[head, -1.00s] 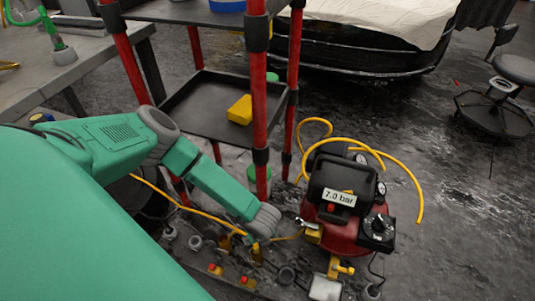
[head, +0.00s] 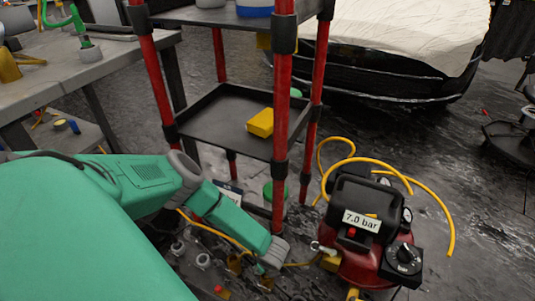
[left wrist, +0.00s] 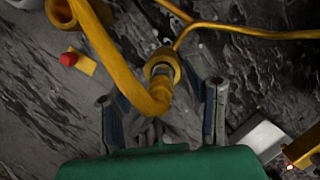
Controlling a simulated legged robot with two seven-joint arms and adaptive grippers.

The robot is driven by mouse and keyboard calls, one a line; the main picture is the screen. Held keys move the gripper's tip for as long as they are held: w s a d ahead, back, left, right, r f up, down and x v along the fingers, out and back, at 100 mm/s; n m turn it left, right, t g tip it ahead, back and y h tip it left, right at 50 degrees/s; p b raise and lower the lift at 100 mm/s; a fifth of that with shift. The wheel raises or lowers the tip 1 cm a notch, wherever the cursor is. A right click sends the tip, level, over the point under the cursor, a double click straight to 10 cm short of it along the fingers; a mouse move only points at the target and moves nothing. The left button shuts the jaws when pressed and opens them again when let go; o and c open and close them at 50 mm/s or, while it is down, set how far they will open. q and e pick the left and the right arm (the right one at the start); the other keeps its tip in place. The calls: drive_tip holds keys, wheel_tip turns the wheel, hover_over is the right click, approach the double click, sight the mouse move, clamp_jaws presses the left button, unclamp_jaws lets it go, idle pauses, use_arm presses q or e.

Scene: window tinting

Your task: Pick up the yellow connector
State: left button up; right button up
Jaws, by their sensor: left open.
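A yellow connector (left wrist: 162,68) with a round collar and a metallic middle shows in the left wrist view. It lies just ahead of my left gripper (left wrist: 160,92), roughly centred between the two fingertips. The gripper is open, with dark fingers on either side and nothing clamped. A thick yellow curved piece (left wrist: 118,65) passes in front of the floor and ends close by the connector; I cannot tell whether they join. In the head view my left arm reaches down beside the compressor, and the fingers are hidden behind the wrist. My right gripper is not in view.
A red and black compressor (head: 362,215) reading 7.0 bar stands right of my left wrist, with yellow hose (head: 440,205) looping around it. A red-post cart (head: 285,80) stands behind, holding a yellow block (head: 260,122). A workbench (head: 95,65) is at left. Small fittings litter the floor.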

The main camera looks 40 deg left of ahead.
use_arm(q)
drive_tip(key=shift+a, duration=0.1)
clamp_jaws()
drive_tip(key=shift+r, duration=0.1)
